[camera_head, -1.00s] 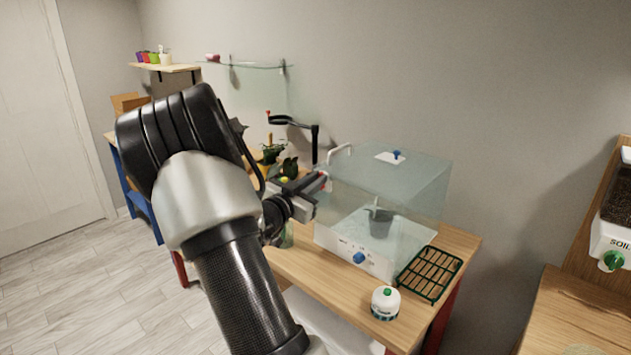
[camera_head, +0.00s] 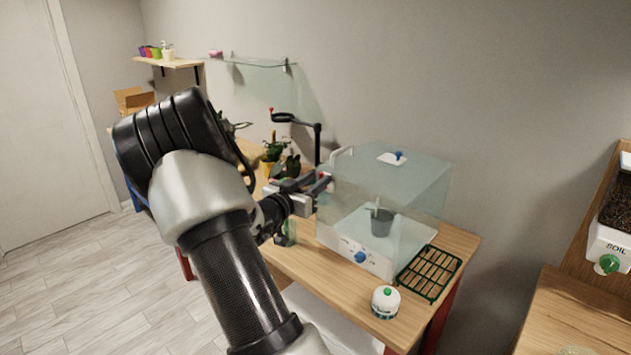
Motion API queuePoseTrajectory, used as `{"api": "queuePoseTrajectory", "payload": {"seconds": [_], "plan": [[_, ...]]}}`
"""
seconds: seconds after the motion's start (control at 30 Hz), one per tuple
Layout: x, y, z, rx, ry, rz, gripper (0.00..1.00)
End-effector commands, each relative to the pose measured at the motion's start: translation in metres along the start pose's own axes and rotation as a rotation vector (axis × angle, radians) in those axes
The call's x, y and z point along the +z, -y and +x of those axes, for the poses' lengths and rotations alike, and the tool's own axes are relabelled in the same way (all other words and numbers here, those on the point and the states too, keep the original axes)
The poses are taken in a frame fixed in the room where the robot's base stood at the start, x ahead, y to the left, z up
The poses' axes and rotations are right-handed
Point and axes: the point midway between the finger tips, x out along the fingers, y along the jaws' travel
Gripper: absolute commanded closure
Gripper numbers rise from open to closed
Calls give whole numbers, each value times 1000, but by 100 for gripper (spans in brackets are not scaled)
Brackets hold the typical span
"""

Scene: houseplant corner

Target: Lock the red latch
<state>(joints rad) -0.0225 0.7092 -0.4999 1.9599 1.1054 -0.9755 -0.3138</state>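A clear glass-walled case (camera_head: 410,205) with a white base stands on the wooden table. A small red piece, which looks like the red latch (camera_head: 325,176), shows at the case's left side, beside its white handle (camera_head: 340,154). My gripper (camera_head: 312,187) points right toward the case, its tips at or very near the red piece. I cannot tell whether they touch it. The fingers are small and partly hidden, so their opening is unclear.
A grey pot (camera_head: 381,223) stands inside the case. A blue knob (camera_head: 360,257) is on the base front. A green rack (camera_head: 430,273) and a white round container (camera_head: 385,302) lie in front. Potted plants (camera_head: 285,165) and a black arm-like stand (camera_head: 317,145) are behind my gripper.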

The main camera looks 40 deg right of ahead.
Motion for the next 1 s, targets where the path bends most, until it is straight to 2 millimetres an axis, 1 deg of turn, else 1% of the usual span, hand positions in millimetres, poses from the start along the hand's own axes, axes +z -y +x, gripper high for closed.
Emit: {"api": "queuePoseTrajectory", "payload": {"seconds": [0.07,0.17,0.27,0.6,0.7,0.83,1.0], "plan": [[0,0,-3,0,0,1,71],[0,1,-12,-2,1,1,71],[0,2,-30,-4,1,0,71],[0,2,-114,-5,1,0,71],[0,1,-136,-4,1,0,71],[0,1,-157,-4,1,0,71],[0,0,-172,-1,0,0,71]]}}
